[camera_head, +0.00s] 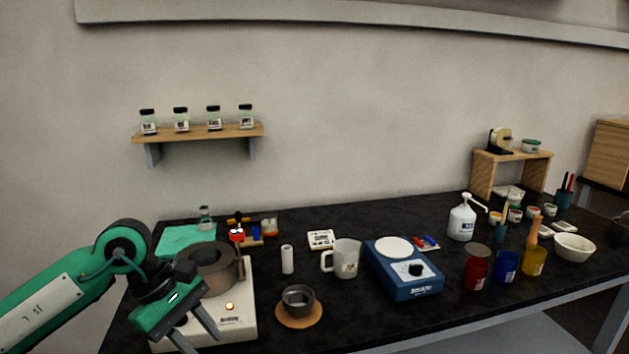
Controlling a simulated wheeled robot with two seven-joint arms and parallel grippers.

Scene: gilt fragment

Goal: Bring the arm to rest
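My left arm comes in from the lower left, and my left gripper (194,333) is over the front left of the black table. Its two grey fingers stand apart and point down, with nothing seen between them. It is in front of a white device (239,320) with a dark round pot (209,267) on top, and it overlaps part of that device. I cannot tell whether it touches the device. My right arm and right gripper are not in view.
A dark cup (298,300) on a cork mat (299,318), a white mug (346,259) and a blue hotplate (404,281) stand to the right. Red (476,270), blue (507,266) and yellow (534,262) jars stand farther right. A wall shelf (198,133) holds several jars.

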